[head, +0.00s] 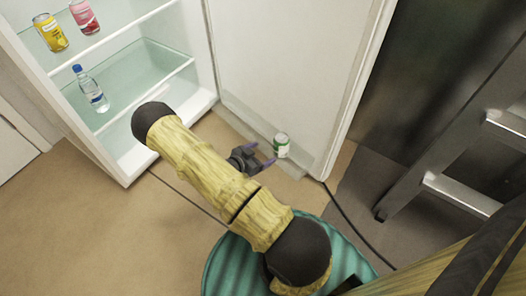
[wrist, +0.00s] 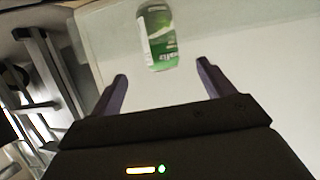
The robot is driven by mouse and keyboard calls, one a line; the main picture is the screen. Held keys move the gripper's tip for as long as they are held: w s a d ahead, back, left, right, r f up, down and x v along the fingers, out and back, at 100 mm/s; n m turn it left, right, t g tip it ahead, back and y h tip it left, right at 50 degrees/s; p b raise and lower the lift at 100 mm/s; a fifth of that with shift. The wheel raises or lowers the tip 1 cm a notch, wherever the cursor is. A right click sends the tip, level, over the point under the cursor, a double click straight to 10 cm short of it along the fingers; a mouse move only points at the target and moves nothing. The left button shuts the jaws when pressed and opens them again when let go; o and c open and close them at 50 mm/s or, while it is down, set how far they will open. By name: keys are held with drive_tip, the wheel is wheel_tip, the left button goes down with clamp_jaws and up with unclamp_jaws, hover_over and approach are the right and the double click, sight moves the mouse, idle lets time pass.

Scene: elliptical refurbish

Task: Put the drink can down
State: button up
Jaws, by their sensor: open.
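The drink can is green and white. It shows in the head view (head: 282,146) at the lower part of the open white fridge door (head: 290,60), and it looks upright. I cannot tell exactly what bears it. It also shows in the wrist view (wrist: 158,38) at the top centre, just beyond the fingertips and roughly in line with the gap between them. My gripper (head: 273,154) is open, with its purple fingers spread; the wrist view shows both fingers (wrist: 162,70) with nothing held between them.
The open fridge on the left holds a yellow can (head: 50,32), a pink can (head: 84,16) and a water bottle (head: 91,88). A metal ladder (head: 455,192) stands at the right. A dark cable (head: 349,217) runs over the floor. The brown floor at left is clear.

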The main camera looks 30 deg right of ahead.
idle(0.3)
drive_tip(key=w+a+r+n+t+y, duration=0.1)
drive_tip(key=w+a+r+n+y, duration=0.15)
drive_tip(key=a+r+y, duration=0.35)
drive_tip(key=w+a+r+n+t+y, duration=0.1)
drive_tip(key=w+a+r+n+y, duration=0.1)
drive_tip(key=a+r+n+y, duration=0.4)
drive_tip(key=s+a+r+n+g, duration=0.1)
drive_tip(key=s+a+r+n, duration=0.2)
drive_tip(key=s+r, duration=0.4)
drive_tip(key=s+a+r+n+y, duration=0.1)
drive_tip(key=s+a+r+n, duration=0.2)
drive_tip(key=s+r, duration=0.5)
drive_tip(key=shift+s+r+n+g, duration=0.15)
drive_tip(key=shift+r+n+g, duration=0.25)
drive_tip(key=shift+r+n, duration=0.3)
